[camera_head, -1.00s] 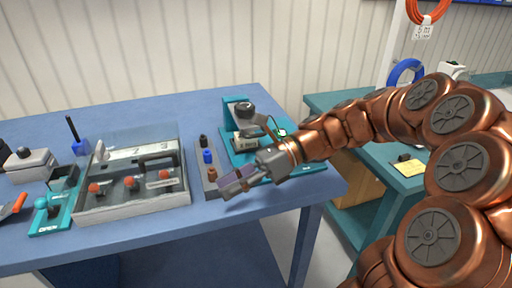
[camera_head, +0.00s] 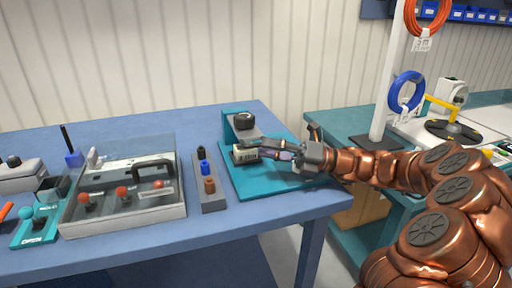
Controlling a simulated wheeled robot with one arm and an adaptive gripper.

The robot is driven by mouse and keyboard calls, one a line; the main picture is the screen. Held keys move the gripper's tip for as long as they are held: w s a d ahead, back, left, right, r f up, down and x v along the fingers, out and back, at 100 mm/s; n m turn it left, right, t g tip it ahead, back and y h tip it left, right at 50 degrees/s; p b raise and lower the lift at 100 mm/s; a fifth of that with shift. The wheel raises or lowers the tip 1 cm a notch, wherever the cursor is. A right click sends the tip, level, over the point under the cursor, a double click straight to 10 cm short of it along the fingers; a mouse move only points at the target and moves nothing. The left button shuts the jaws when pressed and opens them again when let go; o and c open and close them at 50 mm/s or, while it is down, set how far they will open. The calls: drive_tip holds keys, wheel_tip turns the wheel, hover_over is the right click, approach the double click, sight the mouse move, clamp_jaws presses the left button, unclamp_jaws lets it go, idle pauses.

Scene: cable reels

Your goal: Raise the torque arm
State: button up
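A teal fixture (camera_head: 240,186) stands at the right end of the blue table, with an upright back plate. A dark round knob on a grey block (camera_head: 244,121) sits at its top, and a pale cylinder with a dark end (camera_head: 241,155) lies below it. My gripper (camera_head: 268,149) reaches in from the right over the fixture's base, its fingers pointing left close to the cylinder. I cannot tell if they touch it or how far apart they are. The torque arm cannot be told apart clearly; my gripper and wrist cover part of the fixture.
A grey strip with black, blue and brown pegs (camera_head: 208,169) stands left of the fixture. Further left is a clear-covered box (camera_head: 125,195) with red knobs and a black handle. A white post (camera_head: 392,75) with cable reels rises behind my arm. Bare blue table lies in front.

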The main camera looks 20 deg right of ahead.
sight(256, 146)
drive_tip(key=shift+x, duration=1.9)
drive_tip(key=shift+c, duration=0.2)
clamp_jaws()
